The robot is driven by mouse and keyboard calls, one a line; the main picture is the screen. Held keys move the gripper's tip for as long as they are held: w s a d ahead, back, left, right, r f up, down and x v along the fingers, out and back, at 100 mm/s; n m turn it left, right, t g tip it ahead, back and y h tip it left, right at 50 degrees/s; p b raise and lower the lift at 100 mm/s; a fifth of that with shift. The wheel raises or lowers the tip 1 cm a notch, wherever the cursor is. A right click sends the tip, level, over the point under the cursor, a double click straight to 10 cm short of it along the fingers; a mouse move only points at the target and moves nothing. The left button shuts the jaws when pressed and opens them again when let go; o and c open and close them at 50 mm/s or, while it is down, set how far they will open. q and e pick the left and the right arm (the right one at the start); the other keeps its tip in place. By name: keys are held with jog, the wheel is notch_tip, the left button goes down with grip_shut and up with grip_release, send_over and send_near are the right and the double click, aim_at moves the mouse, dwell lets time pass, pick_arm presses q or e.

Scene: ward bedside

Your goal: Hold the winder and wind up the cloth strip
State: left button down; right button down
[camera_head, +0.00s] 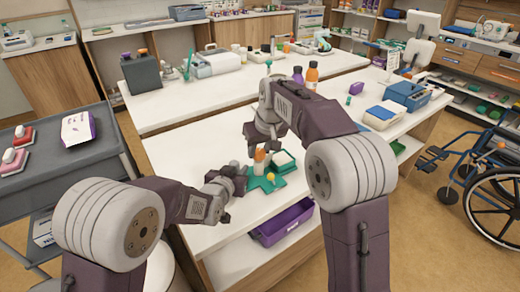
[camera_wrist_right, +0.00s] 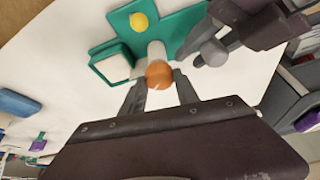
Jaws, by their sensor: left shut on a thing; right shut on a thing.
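The winder has a flat green base (camera_head: 262,185) on the white table. A yellow knob (camera_wrist_right: 139,22) sits on the base, and a pale upright cylinder (camera_wrist_right: 156,49) stands under an orange round knob (camera_wrist_right: 158,74). My right gripper (camera_head: 259,147) points down from above, shut on the orange knob, with a finger on each side of it. My left gripper (camera_head: 238,174) comes in low from the left, shut on a grey round-ended piece (camera_wrist_right: 213,54) beside the base. I cannot clearly tell the cloth strip from the pale cylinder.
A green-rimmed square tray (camera_head: 284,162) adjoins the base. A purple bin (camera_head: 284,222) is on the shelf below the table edge. Orange (camera_head: 312,76) and purple bottles (camera_head: 298,76) stand behind my right arm. The white tabletop left of the winder (camera_head: 180,150) is clear.

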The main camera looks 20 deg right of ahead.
jog(key=m+h, duration=0.1)
jog(key=m, duration=0.2)
jog(key=m+h, duration=0.1)
jog(key=m, duration=0.2)
jog(key=shift+a+m, duration=0.2)
jog(key=shift+m, duration=0.2)
jog(key=shift+h, duration=0.3)
jog(key=c, duration=0.9)
grip_release()
jog(key=v, duration=1.2)
jog(key=shift+w, duration=0.15)
